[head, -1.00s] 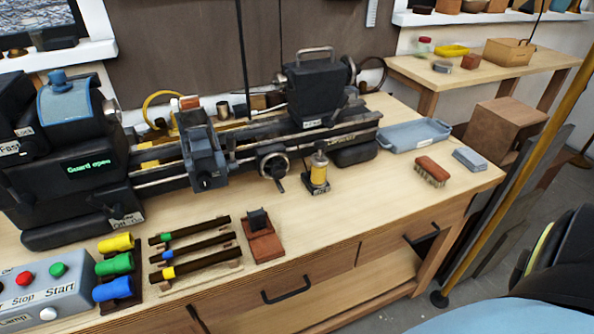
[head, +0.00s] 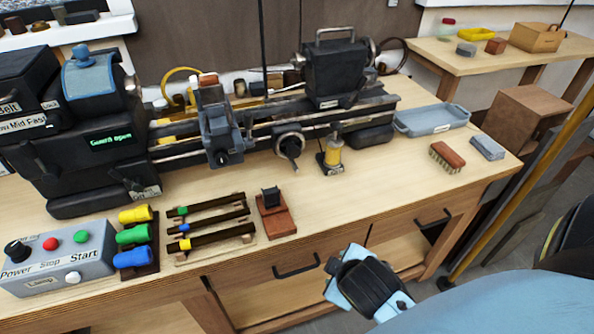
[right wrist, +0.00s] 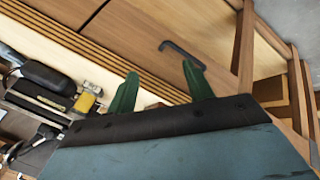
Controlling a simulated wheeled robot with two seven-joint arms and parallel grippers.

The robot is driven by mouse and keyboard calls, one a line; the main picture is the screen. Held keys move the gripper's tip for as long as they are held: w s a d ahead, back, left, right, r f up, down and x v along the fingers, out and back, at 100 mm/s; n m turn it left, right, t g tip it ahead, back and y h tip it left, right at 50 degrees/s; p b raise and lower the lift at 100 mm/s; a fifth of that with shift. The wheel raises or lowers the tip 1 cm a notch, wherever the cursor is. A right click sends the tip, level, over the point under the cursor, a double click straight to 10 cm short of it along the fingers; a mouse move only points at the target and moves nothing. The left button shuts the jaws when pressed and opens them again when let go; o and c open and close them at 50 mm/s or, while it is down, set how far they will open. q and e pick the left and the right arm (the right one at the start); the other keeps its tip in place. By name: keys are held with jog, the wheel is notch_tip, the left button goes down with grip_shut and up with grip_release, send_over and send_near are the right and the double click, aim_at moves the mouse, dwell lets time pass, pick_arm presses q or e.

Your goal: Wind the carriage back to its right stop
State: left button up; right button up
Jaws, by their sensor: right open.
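The small lathe has a blue-grey carriage (head: 219,130) on its bed, left of the middle of the bed. A dark handwheel with a crank handle (head: 290,146) sits on the front of the bed, right of the carriage. The tailstock (head: 335,72) stands at the right end. My right gripper (head: 343,277) is in front of the bench drawers, well below and right of the handwheel, touching nothing. In the right wrist view its two green fingers (right wrist: 160,86) are apart and empty. My left gripper is not in view.
A yellow oiler (head: 333,154) stands just right of the handwheel. A red-brown block stand (head: 275,213), tool rack (head: 214,240) and control box (head: 60,259) lie along the front. A blue tray (head: 432,119) and brush (head: 447,157) are at right. The bench front has drawer handles (head: 296,268).

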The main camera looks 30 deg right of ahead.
jog(key=w+d+r+n+t+h, duration=0.2)
jog(key=w+d+r+n+t, duration=0.1)
jog(key=w+d+n, duration=0.1)
jog(key=n+t, duration=0.8)
jog(key=n, duration=1.6)
send_near(295, 155)
jog(key=p+x, duration=0.1)
jog(key=x, duration=0.7)
jog(key=shift+w+d, duration=0.15)
jog(key=shift+w, duration=0.2)
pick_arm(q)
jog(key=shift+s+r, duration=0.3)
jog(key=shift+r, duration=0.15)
pick_arm(e)
jog(key=c, duration=1)
